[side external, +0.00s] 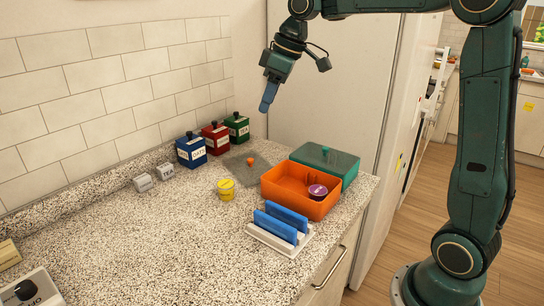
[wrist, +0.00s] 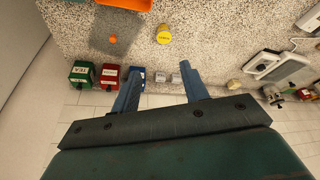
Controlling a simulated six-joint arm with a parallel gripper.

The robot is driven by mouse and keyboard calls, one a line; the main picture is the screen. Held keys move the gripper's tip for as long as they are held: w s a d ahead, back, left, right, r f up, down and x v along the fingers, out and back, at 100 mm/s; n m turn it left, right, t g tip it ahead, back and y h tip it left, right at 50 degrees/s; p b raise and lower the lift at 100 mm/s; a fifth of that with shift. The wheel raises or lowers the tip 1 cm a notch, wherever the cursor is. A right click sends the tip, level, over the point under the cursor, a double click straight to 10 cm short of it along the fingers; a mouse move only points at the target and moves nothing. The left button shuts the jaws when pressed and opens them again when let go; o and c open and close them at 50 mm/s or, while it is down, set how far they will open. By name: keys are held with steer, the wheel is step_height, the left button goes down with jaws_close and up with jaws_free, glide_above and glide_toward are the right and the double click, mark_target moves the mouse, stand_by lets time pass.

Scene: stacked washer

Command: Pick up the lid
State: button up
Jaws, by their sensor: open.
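The lid (side external: 240,168) looks like a flat, see-through grey square with an orange knob (side external: 250,160). It lies on the counter in front of the canisters, left of the orange box. It also shows at the upper left of the wrist view (wrist: 113,22), with its knob facing up. My gripper (side external: 268,103) is high above the back of the counter, well apart from the lid. In the wrist view its blue fingers (wrist: 160,75) are spread with nothing between them, and the lid is off to their upper left.
An orange box (side external: 278,190) holds a purple tin (side external: 318,192); a teal box (side external: 335,164) stands behind it. Blue, red and green canisters (side external: 214,138) line the wall. A yellow tin (side external: 226,190) and a white rack with blue slabs (side external: 262,238) stand nearer. The counter's left middle is clear.

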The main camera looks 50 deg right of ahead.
steer(key=w+d+f+n+g, duration=0.1)
steer(key=w+d+f+n, duration=0.2)
steer(key=w+d+f, duration=0.8)
steer(key=shift+w+d+f+n+y, duration=0.35)
steer(key=shift+w+d, duration=0.2)
steer(key=shift+d, duration=0.5)
glide_above(250, 159)
steer(key=s+d, duration=0.1)
steer(key=d, duration=0.1)
steer(key=shift+s+a+f, duration=0.1)
steer(key=shift+f, duration=1.9)
steer(key=shift+s+a+f, duration=0.1)
steer(key=shift+f, duration=1.9)
steer(key=shift+x, duration=2.6)
steer(key=shift+s, duration=0.1)
